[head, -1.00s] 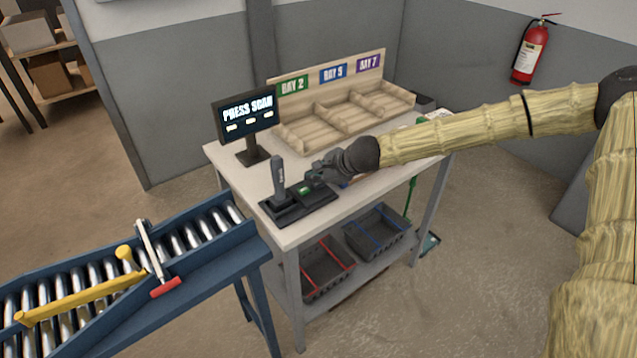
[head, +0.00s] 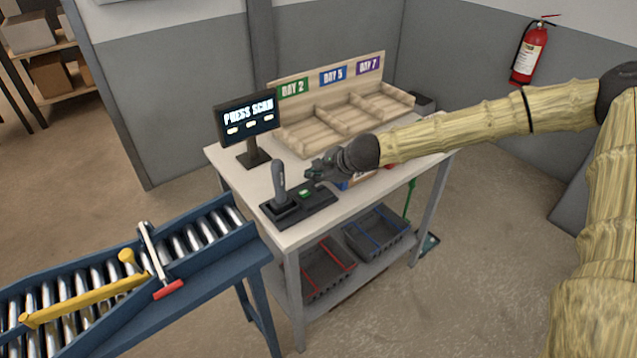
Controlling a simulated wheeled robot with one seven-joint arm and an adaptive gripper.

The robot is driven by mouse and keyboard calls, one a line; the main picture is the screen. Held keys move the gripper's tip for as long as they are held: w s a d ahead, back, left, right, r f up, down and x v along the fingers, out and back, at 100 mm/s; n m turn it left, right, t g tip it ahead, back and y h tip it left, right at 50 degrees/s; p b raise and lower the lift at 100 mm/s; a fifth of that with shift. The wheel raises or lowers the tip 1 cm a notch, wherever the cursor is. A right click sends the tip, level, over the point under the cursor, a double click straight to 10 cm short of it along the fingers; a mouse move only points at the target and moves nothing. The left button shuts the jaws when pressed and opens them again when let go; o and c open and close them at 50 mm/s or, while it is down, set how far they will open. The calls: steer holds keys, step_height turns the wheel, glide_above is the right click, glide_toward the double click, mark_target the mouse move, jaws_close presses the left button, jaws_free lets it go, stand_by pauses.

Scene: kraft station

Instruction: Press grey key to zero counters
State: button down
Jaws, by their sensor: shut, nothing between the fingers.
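A dark key base (head: 318,199) lies on the front of the table, with a lit green key (head: 305,192) on it. I cannot make out a separate grey key; it is too small or hidden by my gripper. A grey handheld scanner (head: 279,182) stands in a dark holder at the base's left end. My gripper (head: 311,173) is shut and empty, just behind and above the green key. I cannot tell whether its tips touch the base. The screen (head: 248,117) behind reads "PRESS SCAN" above several small bright boxes.
A wooden sorter (head: 345,130) labelled DAY 2, DAY 5 and DAY 7 stands at the back of the table (head: 240,172). A blue-and-orange item (head: 357,181) lies under my wrist. Grey crates (head: 326,268) sit below. A roller conveyor (head: 190,245) is at left.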

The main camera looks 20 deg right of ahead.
mark_target(316, 187)
steer(key=shift+r, duration=0.1)
steer(key=shift+r+p, duration=2.15)
steer(key=shift+r, duration=0.3)
steer(key=shift+f, duration=0.15)
